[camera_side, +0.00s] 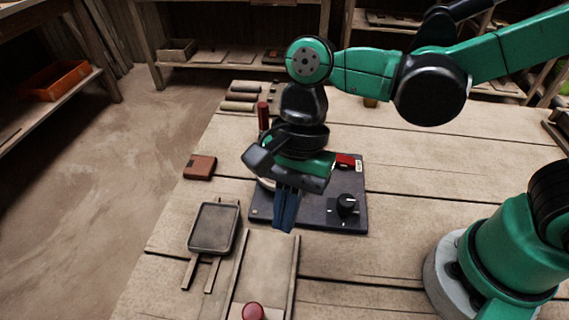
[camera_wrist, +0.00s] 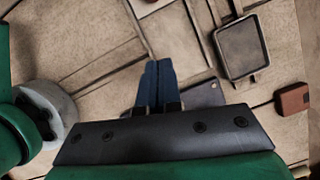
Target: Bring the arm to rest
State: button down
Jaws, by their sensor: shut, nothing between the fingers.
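My gripper (camera_side: 285,210) is shut and empty in the side view, pointing down with its blue fingers together. It is in front of the dark press plate (camera_side: 325,214) and hides part of it; I cannot tell the exact height. In the wrist view my gripper's blue fingers (camera_wrist: 158,80) are side by side. The plate carries a black knob (camera_side: 346,205) and a red part (camera_side: 347,160) at its back right. A red upright handle (camera_side: 263,117) stands behind my gripper. A corner of the plate (camera_wrist: 210,92) shows in the wrist view.
A grey tray (camera_side: 212,228) on a wooden stand lies left of my gripper. A brown block (camera_side: 200,167) lies behind it. A wooden rail channel with a red knob (camera_side: 253,311) is at the front. Several coloured rolls (camera_side: 240,97) lie at the back. The table's right middle is clear.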

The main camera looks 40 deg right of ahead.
jog(key=w+d+r+n+t+h, duration=0.1)
jog(key=d+n+t, duration=0.3)
jog(key=d, duration=0.5)
jog(key=w+d+r+n+t+h, duration=0.2)
jog(key=w+d+n+t, duration=0.2)
jog(key=d+n, duration=0.4)
jog(key=shift+w+d+r+t+h, duration=0.2)
jog(key=shift+d+r+t+h, duration=0.15)
jog(key=shift+d+t, duration=0.35)
